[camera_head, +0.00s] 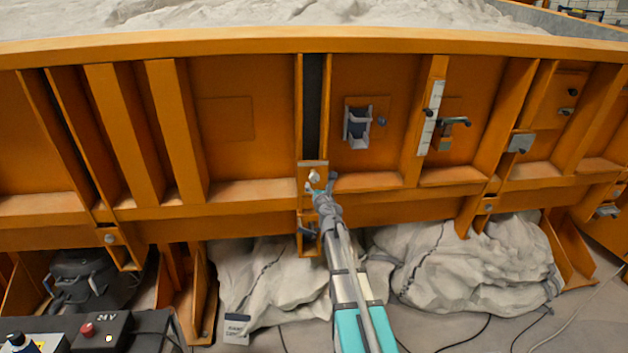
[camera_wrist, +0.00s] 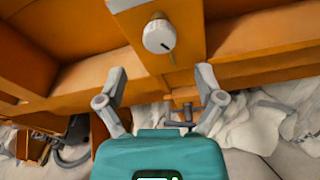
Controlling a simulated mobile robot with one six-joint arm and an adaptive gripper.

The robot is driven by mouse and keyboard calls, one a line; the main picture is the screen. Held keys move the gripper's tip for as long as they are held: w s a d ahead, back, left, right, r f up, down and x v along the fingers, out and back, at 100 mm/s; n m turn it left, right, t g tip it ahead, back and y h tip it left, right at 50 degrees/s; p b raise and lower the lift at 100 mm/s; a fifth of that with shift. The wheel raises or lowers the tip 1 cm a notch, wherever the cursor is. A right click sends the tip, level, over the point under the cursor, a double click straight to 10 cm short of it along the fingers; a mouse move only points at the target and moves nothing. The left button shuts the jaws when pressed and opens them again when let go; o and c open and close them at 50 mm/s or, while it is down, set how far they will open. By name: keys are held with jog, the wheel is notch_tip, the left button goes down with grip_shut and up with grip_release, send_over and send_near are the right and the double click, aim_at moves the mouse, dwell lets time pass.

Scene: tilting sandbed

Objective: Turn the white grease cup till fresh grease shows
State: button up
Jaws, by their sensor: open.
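The white grease cup (camera_wrist: 158,36) is a round white knob with a dark line on its lower side, on an orange bracket plate in the wrist view. In the head view the cup (camera_head: 314,176) shows small and pale on the plate below a dark vertical slot. My gripper (camera_wrist: 161,74) is open, its two grey fingers spread wide. The cup lies beyond the fingertips, between their lines, and nothing is between the fingers. In the head view my gripper (camera_head: 320,187) is just below the cup and its fingers are hard to make out.
An orange ribbed wall (camera_head: 226,103) holds a sandbed above. A dark box (camera_head: 357,127), a white scale strip (camera_head: 432,118) and a handle (camera_head: 453,124) are to the right. Grey covers (camera_head: 470,265) lie below. A control box (camera_head: 101,332) is at lower left.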

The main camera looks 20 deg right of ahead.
aim_at(314, 179)
jog(key=shift+x, duration=3.45)
jog(key=c, duration=1.2)
jog(key=shift+o, duration=0.2)
jog(key=shift+m, duration=0.3)
jog(key=m+y+b, duration=0.1)
jog(key=m, duration=0.3)
jog(key=shift+t, duration=0.4)
jog(key=m+y+b, duration=0.1)
jog(key=m, duration=0.3)
jog(key=shift+m+t, duration=0.3)
jog(key=shift+r, duration=0.1)
